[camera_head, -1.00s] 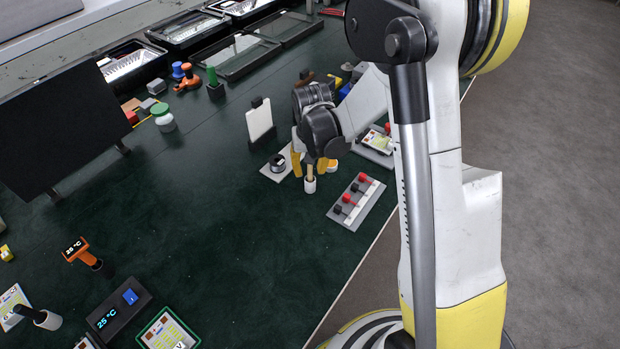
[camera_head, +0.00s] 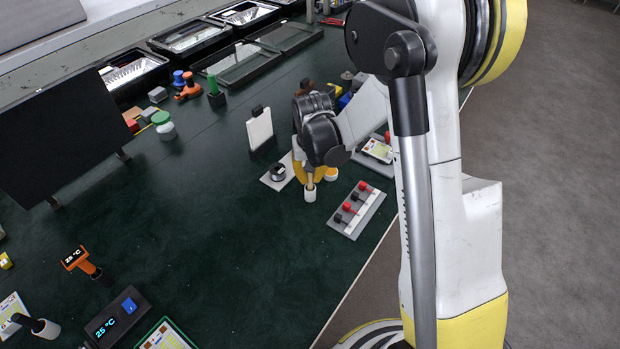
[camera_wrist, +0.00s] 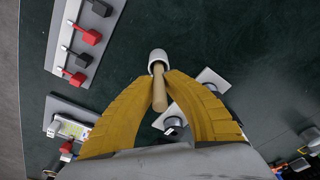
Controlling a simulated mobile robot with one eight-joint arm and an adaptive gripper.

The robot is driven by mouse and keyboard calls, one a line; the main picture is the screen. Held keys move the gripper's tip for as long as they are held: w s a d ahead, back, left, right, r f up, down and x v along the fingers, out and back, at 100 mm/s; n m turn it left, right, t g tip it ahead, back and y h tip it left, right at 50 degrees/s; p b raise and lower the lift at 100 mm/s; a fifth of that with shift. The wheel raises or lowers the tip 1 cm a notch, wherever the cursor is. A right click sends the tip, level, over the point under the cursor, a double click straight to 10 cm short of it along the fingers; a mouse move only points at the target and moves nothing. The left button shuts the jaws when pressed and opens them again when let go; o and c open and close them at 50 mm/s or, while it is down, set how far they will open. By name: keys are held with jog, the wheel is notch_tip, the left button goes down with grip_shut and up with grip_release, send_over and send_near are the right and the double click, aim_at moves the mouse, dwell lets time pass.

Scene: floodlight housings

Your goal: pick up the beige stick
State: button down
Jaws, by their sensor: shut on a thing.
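The beige stick (camera_wrist: 160,94) is a short rod with a white cylindrical end (camera_wrist: 158,62). In the wrist view it lies between the yellow fingers of my gripper (camera_wrist: 160,78), which are shut on it. In the head view my gripper (camera_head: 309,180) is over the dark green table, and the stick's white end (camera_head: 310,194) shows just below the fingers. Most of the stick is hidden there by the fingers and wrist. I cannot tell whether the white end touches the table.
A grey plate with red and black terminals (camera_head: 356,208) lies close on the right. A white plate with a dark round part (camera_head: 276,171) is just left of my gripper. A white upright board (camera_head: 260,131) stands behind it. The table's middle (camera_head: 210,230) is clear.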

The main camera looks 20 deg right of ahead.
jog(key=s+d+r+p, duration=0.5)
jog(key=d+r, duration=0.5)
jog(key=shift+d, duration=0.3)
jog(key=shift+a, duration=0.1)
dwell(1.2)
